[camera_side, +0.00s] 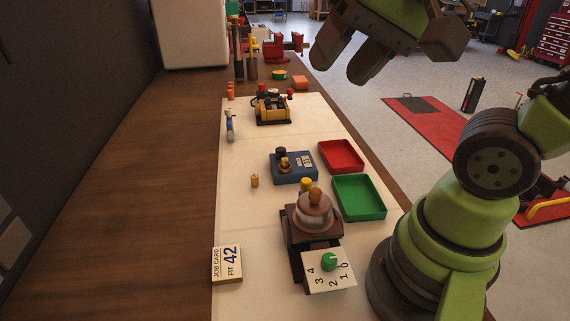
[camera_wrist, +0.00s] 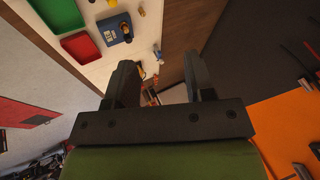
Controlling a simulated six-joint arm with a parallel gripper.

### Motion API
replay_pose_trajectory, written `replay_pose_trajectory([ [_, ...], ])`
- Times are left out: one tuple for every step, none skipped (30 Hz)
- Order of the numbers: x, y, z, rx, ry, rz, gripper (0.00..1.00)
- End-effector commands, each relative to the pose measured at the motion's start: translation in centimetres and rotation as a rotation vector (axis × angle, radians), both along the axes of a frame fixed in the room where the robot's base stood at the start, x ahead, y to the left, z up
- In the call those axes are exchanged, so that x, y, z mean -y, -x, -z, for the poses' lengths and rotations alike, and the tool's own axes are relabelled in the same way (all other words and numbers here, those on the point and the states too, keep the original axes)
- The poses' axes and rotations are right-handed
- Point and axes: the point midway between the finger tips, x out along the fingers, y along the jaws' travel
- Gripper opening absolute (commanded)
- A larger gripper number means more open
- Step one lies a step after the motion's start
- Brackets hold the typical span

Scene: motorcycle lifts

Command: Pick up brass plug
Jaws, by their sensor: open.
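A small brass cylinder, which looks like the brass plug (camera_side: 254,181), stands on the pale mat left of a blue block (camera_side: 305,170). It appears as a small spot near the top edge of the wrist view (camera_wrist: 141,12). The blue block, also in the wrist view (camera_wrist: 110,27), carries a brass fitting (camera_side: 285,164) and a dark knob (camera_side: 281,152). My gripper (camera_side: 342,67) is open and empty, high at the top of the side view and well apart from the plug. In the wrist view its two dark fingers (camera_wrist: 158,65) are spread with nothing held between them.
A red tray (camera_side: 341,155) and green tray (camera_side: 359,197) lie right of the blue block. A brown device with a domed top (camera_side: 313,220) and a dial plate stands nearer. A job card block (camera_side: 227,264) lies front left. The brown bench at left (camera_side: 150,190) is clear.

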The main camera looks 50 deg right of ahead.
Motion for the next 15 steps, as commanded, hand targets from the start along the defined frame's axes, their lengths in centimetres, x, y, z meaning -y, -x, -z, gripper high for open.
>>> replay_pose_trajectory([
  [0.6,-1.6,0.1,-0.057,-0.031,0.093,0.49],
  [0.9,-2.6,0.2,-0.089,-0.052,0.155,0.49],
  [1.4,-3.8,0.4,-0.127,-0.078,0.240,0.49],
  [1.8,-4.8,0.6,-0.155,-0.095,0.304,0.49],
  [2.2,-5.7,0.9,-0.184,-0.113,0.368,0.49],
  [2.8,-6.9,1.4,-0.218,-0.133,0.456,0.49],
  [3.2,-7.8,1.9,-0.245,-0.149,0.522,0.49],
  [3.7,-8.7,2.4,-0.269,-0.162,0.589,0.49],
  [4.3,-9.8,3.2,-0.301,-0.178,0.679,0.49],
  [4.8,-10.7,3.8,-0.322,-0.189,0.747,0.49],
  [5.4,-11.5,4.5,-0.344,-0.199,0.816,0.49],
  [6.0,-12.5,5.6,-0.370,-0.211,0.908,0.49],
  [6.6,-13.3,6.4,-0.389,-0.218,0.977,0.49],
  [7.1,-13.9,7.3,-0.407,-0.225,1.048,0.49],
  [7.8,-14.8,8.6,-0.427,-0.230,1.138,0.49],
])
